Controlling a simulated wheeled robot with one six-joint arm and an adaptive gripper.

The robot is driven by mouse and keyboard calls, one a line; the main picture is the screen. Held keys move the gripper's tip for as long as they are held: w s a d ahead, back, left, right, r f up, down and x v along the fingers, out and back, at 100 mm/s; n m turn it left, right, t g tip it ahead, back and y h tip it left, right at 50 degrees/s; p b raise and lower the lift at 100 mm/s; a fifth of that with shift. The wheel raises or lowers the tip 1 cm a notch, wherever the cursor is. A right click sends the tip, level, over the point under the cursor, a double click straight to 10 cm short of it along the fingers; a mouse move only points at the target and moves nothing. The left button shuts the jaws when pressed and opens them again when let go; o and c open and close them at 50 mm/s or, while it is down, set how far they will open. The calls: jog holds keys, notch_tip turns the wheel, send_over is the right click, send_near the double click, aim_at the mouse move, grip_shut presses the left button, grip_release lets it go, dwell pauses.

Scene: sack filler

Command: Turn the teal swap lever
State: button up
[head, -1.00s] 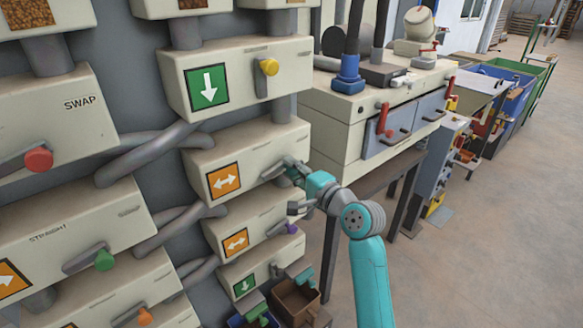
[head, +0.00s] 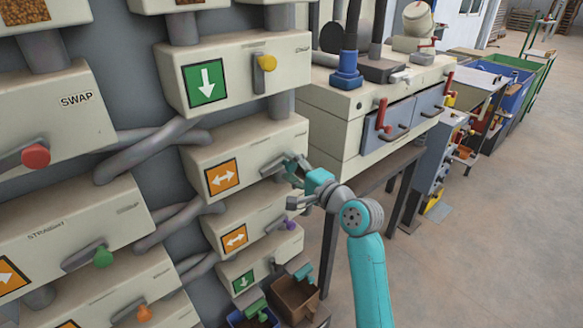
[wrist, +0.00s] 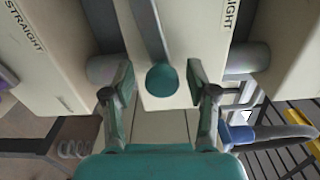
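The teal lever knob (wrist: 162,79) shows in the wrist view at the end of a grey lever arm (wrist: 148,30), on a cream box. My gripper (wrist: 160,82) is open, with one finger on each side of the knob and a visible gap on both sides. In the head view, my gripper (head: 290,166) is at the front of a cream valve box (head: 265,138) with an orange two-way arrow sign (head: 222,178). There my fingers hide most of the lever and its knob.
A box below carries a purple-knobbed lever (head: 290,225), close under my gripper. A yellow-knobbed lever (head: 266,63) is on the box above. Grey pipes (head: 150,150) link the boxes. A brown bin (head: 296,296) stands below. The floor at right (head: 500,230) is clear.

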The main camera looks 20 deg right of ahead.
jog(key=v, duration=1.2)
